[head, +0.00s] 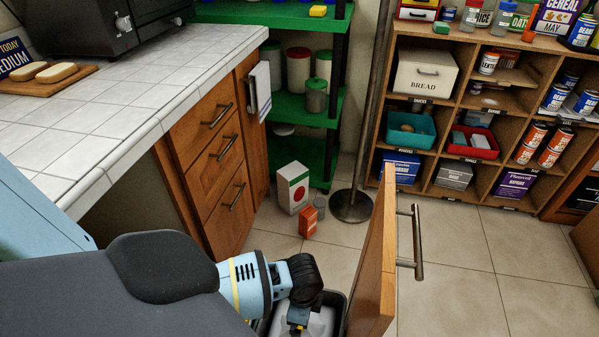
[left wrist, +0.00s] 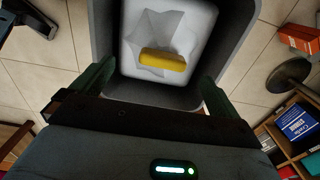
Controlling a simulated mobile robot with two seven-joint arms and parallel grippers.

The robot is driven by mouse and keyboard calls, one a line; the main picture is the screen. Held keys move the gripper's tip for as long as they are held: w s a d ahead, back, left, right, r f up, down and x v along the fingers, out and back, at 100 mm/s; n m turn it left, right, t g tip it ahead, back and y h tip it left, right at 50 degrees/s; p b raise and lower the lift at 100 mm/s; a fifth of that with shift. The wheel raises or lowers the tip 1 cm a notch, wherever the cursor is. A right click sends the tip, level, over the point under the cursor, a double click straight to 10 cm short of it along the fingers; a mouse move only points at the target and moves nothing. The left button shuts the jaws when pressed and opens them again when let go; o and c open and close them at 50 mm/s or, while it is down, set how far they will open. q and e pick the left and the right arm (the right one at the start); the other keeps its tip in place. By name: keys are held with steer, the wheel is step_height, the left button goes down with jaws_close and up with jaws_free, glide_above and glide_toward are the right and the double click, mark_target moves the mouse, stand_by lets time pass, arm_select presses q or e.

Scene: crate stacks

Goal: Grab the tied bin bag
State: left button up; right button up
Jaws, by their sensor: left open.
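A white bin bag (left wrist: 192,22) sits inside a grey bin (left wrist: 237,45), with a yellow strip (left wrist: 162,61) across its top that looks like its tie. In the head view the bag (head: 320,322) shows only in part inside the bin (head: 338,306), at the bottom edge. My left gripper (head: 298,322) reaches down over the bin. In the left wrist view its dark green fingers (left wrist: 156,78) are spread wide, with the near part of the bag and bin between them and the yellow strip just beyond. Nothing is held. My right gripper is not in view.
An open wooden door (head: 378,270) with a metal handle stands just right of the bin. A tiled counter (head: 110,110) with drawers is at left. A white box (head: 293,187), an orange box (head: 308,222) and a pole base (head: 351,206) stand on the floor beyond. Floor at right is clear.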

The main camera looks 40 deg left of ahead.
arm_select(q)
steer(key=shift+w+a, duration=0.15)
steer(key=shift+a, duration=0.05)
steer(key=shift+f+b, duration=0.4)
steer(key=shift+f, duration=0.55)
steer(key=shift+f+b, duration=1.15)
steer(key=shift+f, duration=1.8)
